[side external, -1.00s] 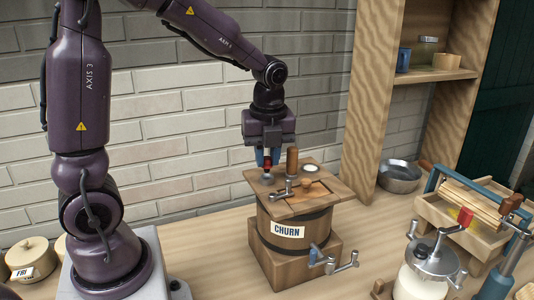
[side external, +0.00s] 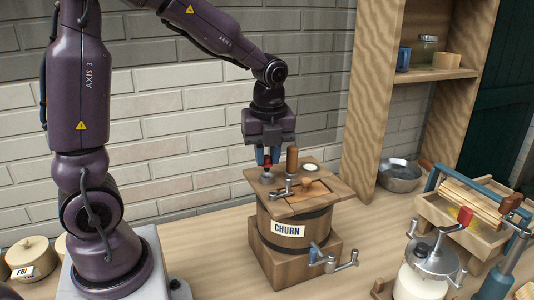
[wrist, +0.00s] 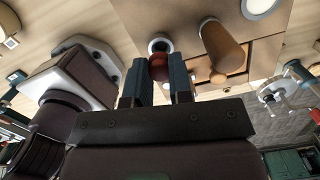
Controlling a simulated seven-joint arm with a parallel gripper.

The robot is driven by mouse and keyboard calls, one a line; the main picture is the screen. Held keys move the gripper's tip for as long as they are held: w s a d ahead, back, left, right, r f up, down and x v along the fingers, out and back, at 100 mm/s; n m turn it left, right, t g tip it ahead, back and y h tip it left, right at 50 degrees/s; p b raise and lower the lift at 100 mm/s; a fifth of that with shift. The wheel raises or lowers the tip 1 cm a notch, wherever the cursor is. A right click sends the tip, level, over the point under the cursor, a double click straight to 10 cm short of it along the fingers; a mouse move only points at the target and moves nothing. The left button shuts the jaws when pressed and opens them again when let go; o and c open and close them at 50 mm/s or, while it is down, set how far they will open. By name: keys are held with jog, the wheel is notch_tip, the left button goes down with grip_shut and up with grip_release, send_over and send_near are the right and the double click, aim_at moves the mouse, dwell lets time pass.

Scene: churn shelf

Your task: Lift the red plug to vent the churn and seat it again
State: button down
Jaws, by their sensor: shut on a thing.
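The red plug (side external: 267,164) is between the blue-grey fingers of my gripper (side external: 267,159), which is shut on it and points down over the left part of the churn lid. In the wrist view the plug (wrist: 158,68) shows between the two fingertips (wrist: 159,82). A grey ring (side external: 267,177) on the lid lies directly below the plug; it also shows in the wrist view (wrist: 160,46). I cannot tell how far the plug sits in the ring. The wooden churn (side external: 290,247) stands upright with its square lid (side external: 325,176) on top.
An upright wooden handle (side external: 292,160) stands on the lid close to my gripper. A metal fitting (side external: 283,190) and a white disc (side external: 310,168) are also on the lid. A crank (side external: 340,262) sticks out from the churn's front. A metal bowl (side external: 399,176) stands behind at right.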

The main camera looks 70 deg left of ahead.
jog(key=shift+f, duration=1.25)
jog(key=shift+r, duration=0.1)
dwell(0.4)
jog(key=c, duration=0.9)
grip_release()
jog(key=shift+c, duration=0.2)
jog(key=c, duration=0.4)
jog(key=shift+d+r, duration=0.25)
jog(key=shift+r, duration=1.55)
jog(key=shift+d+r, duration=0.2)
jog(key=shift+r, duration=1.6)
